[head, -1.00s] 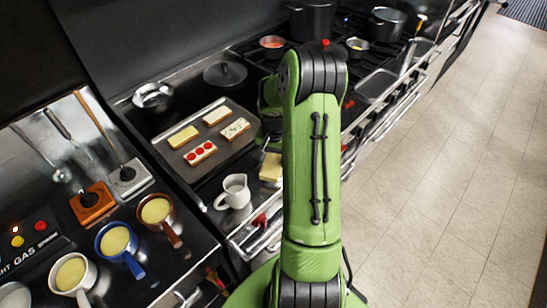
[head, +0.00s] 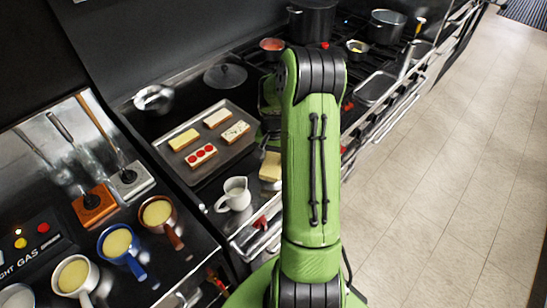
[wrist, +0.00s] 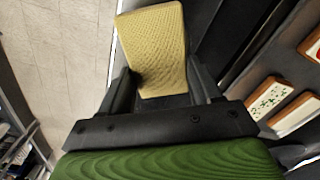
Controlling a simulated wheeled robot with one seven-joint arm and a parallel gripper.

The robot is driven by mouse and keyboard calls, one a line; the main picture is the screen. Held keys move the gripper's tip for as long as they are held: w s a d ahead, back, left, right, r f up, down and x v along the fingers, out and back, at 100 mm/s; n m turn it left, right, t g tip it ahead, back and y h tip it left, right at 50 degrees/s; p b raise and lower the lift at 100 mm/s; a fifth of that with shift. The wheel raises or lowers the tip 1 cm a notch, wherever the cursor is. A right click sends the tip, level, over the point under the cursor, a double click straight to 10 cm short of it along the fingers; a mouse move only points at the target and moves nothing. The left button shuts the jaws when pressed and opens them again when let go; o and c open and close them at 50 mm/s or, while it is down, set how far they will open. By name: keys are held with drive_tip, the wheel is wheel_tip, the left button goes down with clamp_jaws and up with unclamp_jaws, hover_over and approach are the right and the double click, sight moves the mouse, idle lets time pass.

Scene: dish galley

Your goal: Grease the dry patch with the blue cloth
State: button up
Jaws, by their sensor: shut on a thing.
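My gripper (wrist: 162,88) is shut on a yellow, woven-looking cloth (wrist: 155,40) in the wrist view. The cloth sticks out beyond the dark fingers. In the head view a pale yellow piece (head: 271,167), seemingly this cloth, shows beside my arm, right of the tray and above the white jug. My arm hides most of the gripper there. I see no blue cloth in either view. A dark metal tray (head: 226,158) holds several topped slices. I cannot make out a dry patch on it.
A white jug (head: 235,194) stands near the counter's front edge. Pans of yellow liquid, including a blue one (head: 117,243), stand at the lower left. A black lid (head: 225,75) lies behind the tray. Pots stand on the stove at the back. The floor at right is clear.

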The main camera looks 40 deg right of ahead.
sight(274, 160)
drive_tip(key=shift+r+p, duration=1.55)
drive_tip(key=shift+r, duration=1.1)
drive_tip(key=shift+f, duration=0.1)
